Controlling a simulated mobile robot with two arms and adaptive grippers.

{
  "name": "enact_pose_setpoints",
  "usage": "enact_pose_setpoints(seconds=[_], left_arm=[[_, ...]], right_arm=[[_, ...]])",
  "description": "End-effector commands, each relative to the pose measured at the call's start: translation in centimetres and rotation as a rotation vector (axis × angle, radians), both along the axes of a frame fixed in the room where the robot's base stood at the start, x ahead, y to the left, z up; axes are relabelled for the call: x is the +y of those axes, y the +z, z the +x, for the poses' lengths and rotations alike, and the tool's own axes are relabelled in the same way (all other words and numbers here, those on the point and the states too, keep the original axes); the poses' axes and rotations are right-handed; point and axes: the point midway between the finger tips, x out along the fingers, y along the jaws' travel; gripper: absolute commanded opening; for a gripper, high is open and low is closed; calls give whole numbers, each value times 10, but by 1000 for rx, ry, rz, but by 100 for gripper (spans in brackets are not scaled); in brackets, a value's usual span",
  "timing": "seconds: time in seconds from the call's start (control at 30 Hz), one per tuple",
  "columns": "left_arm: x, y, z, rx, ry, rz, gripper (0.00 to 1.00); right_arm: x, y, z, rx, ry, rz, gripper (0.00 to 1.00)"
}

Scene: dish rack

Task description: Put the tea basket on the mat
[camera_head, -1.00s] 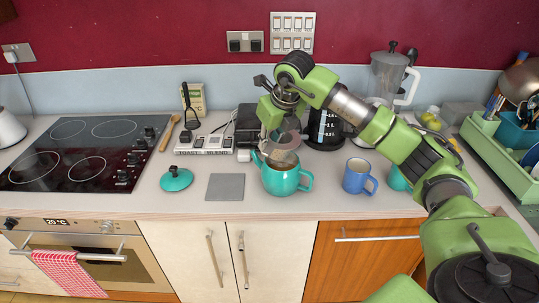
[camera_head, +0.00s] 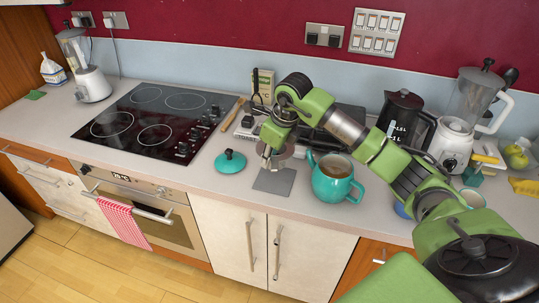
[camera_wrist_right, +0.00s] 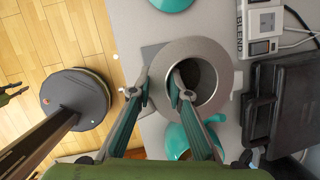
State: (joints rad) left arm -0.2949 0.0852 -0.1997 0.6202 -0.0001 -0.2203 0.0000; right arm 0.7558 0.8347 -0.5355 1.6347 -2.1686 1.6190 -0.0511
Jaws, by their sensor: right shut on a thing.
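My right gripper (camera_head: 268,158) is over the far part of the grey square mat (camera_head: 272,183). It is shut on the rim of the tea basket (camera_wrist_right: 222,50), a round metal strainer with a wide flat rim and dark hollow. In the head view the basket (camera_head: 286,152) is partly hidden behind the gripper. The mat (camera_wrist_right: 150,52) shows partly beside the basket in the wrist view. I cannot tell whether the basket touches the mat.
The turquoise teapot (camera_head: 333,182) stands open, close right of the mat. Its lid (camera_head: 230,162) lies to the left. Black appliances and a toaster-like switch box (camera_wrist_right: 262,25) are behind. The hob (camera_head: 160,118) is farther left. The counter's front edge is close to the mat.

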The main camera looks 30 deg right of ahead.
Motion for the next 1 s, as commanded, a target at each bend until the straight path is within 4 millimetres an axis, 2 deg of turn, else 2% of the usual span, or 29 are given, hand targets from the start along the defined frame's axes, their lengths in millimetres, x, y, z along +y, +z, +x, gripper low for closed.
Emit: enact_pose_setpoints(seconds=[0.17,0.63,1.0], left_arm=[[1,-6,3,-4,1,1,22],[-7,-41,-4,4,3,-9,22],[-7,-42,-5,5,1,-8,22]], right_arm=[[-1,-5,0,1,0,-2,0],[0,-47,0,0,-2,-2,0],[0,-50,0,-1,-2,-1,0]])
